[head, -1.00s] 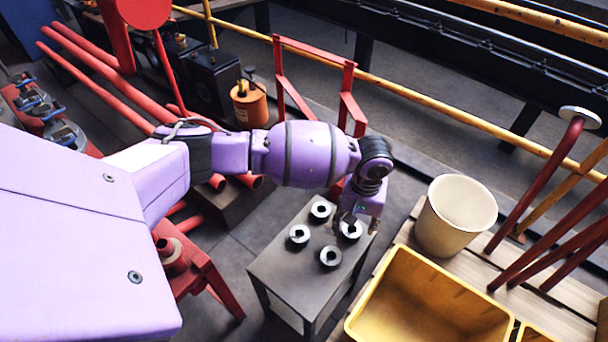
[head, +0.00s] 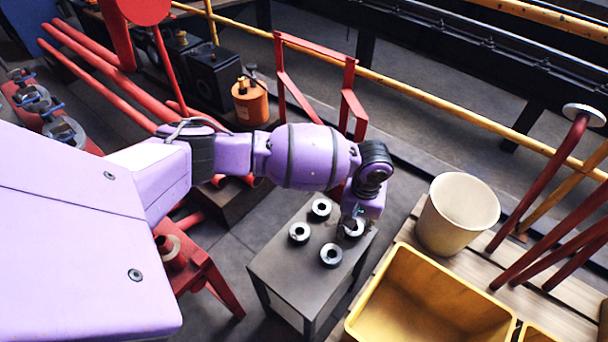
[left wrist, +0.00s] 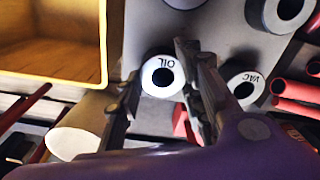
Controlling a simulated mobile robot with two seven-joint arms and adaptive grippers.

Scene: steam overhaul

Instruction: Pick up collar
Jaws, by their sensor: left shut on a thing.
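Several pale-topped, dark-sided collars stand on a small grey table (head: 285,268) in the head view. Three are clear of my gripper: one at the back (head: 313,213), one at the left (head: 293,240) and one in front (head: 324,262). My left gripper (head: 351,226) points down at the collar on the table's right side, which it partly hides. In the left wrist view, my left gripper (left wrist: 156,66) is shut on the collar marked OIL (left wrist: 149,84), one finger on each side. The collar marked VAC (left wrist: 259,84) stands beside the right finger. My right gripper is not in view.
A cream bucket (head: 441,233) and a yellow crate (head: 375,293) stand on boards right of the table. A red frame (head: 352,105) and a yellow rail (head: 430,100) are behind it. Slanted red bars (head: 545,245) stand at the far right.

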